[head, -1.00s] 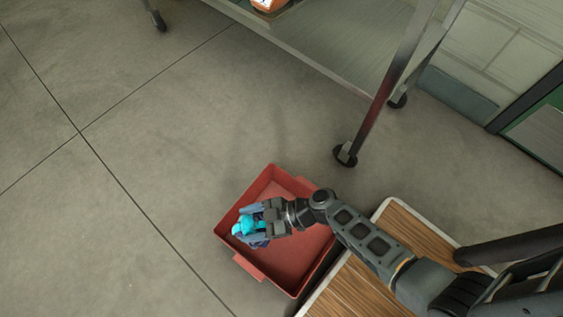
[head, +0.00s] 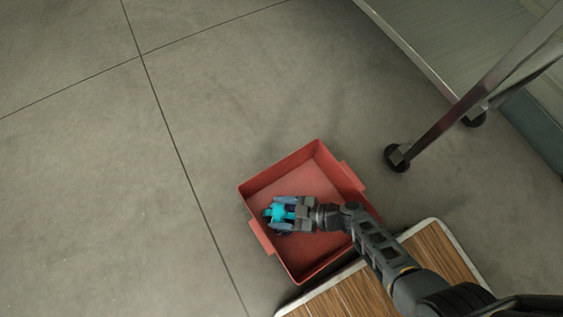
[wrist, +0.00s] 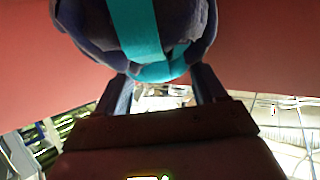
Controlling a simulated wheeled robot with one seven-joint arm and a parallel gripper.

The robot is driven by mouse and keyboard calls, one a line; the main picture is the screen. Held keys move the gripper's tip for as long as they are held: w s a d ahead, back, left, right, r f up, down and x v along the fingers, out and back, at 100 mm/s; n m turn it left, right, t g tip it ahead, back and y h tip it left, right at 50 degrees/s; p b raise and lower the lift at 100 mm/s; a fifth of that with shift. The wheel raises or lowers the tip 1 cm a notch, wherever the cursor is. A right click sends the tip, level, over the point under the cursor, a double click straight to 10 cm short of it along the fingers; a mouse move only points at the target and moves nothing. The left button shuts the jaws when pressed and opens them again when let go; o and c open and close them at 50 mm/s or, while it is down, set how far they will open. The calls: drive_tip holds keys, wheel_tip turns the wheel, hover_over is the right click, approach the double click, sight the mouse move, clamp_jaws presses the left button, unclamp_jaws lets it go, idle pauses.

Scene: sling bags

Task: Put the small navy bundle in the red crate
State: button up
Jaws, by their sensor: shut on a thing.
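The red crate (head: 317,166) stands on the floor beside my wooden-topped base in the head view. My gripper (head: 279,214) is over the crate's left part, shut on the small navy bundle (head: 268,221), which has a bright cyan band. In the wrist view the navy bundle (wrist: 195,22) and its band fill the top middle, between the two fingers of my gripper (wrist: 165,75). Red crate surfaces (wrist: 40,75) show on both sides of it. I cannot tell whether the bundle touches the crate floor. The rest of the crate's inside looks empty.
A metal-legged rack (head: 440,45) on casters stands at the upper right, with one leg (head: 398,156) near the crate. The grey floor (head: 110,200) to the left is clear.

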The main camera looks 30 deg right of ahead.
sight(286, 214)
wheel_tip(286, 214, down, 4)
drive_tip(key=shift+r+b, duration=0.25)
drive_tip(key=shift+b, duration=0.6)
drive_tip(key=o, duration=1.6)
drive_tip(key=shift+s+d+r, duration=0.1)
drive_tip(key=shift+d+r, duration=0.15)
drive_tip(key=shift+p+v, duration=1.2)
drive_tip(key=shift+v, duration=2.2)
drive_tip(key=shift+s+f, duration=0.1)
